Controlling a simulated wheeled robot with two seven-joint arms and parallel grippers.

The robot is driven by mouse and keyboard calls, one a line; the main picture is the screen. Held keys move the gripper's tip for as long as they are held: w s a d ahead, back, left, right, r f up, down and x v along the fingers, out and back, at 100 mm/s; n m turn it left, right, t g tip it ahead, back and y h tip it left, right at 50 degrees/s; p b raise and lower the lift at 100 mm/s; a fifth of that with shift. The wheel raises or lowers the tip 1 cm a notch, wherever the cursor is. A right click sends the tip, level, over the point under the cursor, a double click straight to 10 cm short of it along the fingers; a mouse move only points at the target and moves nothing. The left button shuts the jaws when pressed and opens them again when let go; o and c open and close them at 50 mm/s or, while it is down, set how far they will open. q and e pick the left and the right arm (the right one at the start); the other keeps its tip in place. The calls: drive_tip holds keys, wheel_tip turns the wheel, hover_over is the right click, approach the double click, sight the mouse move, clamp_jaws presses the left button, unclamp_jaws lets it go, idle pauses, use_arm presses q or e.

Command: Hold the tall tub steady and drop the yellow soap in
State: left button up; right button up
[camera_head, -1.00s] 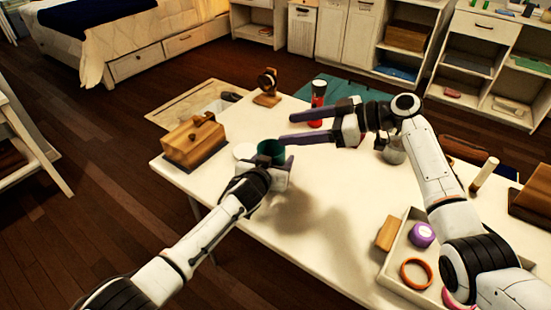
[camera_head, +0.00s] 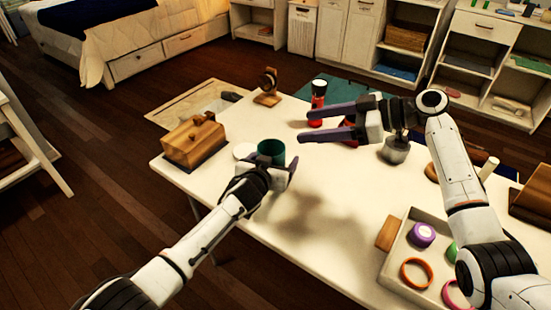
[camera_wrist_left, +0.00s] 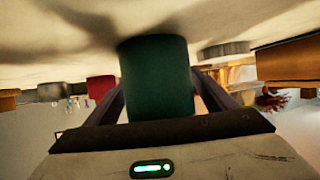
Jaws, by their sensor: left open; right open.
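The tall tub is a dark green cylinder (camera_head: 271,149) standing on the white table. My left gripper (camera_head: 278,167) is at its near side. In the left wrist view the tub (camera_wrist_left: 157,75) stands between the spread fingers, with the left gripper (camera_wrist_left: 160,98) open around it. I cannot make out the yellow soap in either view. The inside of the tub is mostly hidden.
A white lid-like disc (camera_head: 244,150) and a wooden box (camera_head: 194,143) are left of the tub. A red and black bottle (camera_head: 317,97) and a grey pot (camera_head: 395,150) stand farther right. A tray (camera_head: 393,270) holds rings and a purple tub. The table's middle is clear.

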use_arm(q)
drive_tip(key=shift+s, duration=0.15)
drive_tip(key=v, duration=1.1)
drive_tip(key=shift+s+a+r, duration=0.15)
drive_tip(key=shift+s+r, duration=0.05)
drive_tip(key=shift+s, duration=0.15)
